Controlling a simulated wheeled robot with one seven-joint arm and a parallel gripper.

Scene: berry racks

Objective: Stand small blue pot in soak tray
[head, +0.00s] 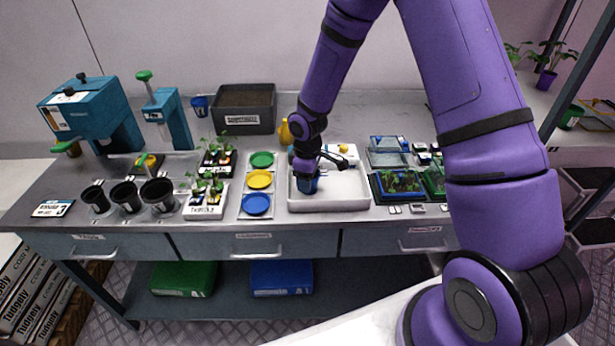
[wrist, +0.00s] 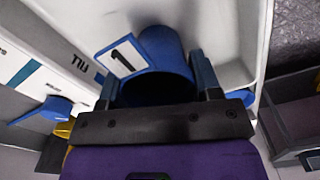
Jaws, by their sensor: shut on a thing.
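The small blue pot (head: 308,187) is in my gripper (head: 306,176), inside the walls of the white soak tray (head: 330,204), toward its left side. In the wrist view, the blue pot (wrist: 166,52), with a white tag marked 1, sits between the two fingers of my gripper (wrist: 158,82), which are shut on it. The pale tray floor (wrist: 215,30) shows around the pot. The pot looks about upright in the head view. I cannot tell whether its base touches the tray floor.
Left of the tray are green, yellow and blue saucers (head: 257,205) and seedling blocks (head: 205,212). Several black pots (head: 125,195) stand further left. Seedling trays (head: 398,186) lie close on the right. A dark soil bin (head: 244,108) and a yellow bottle (head: 285,132) stand behind.

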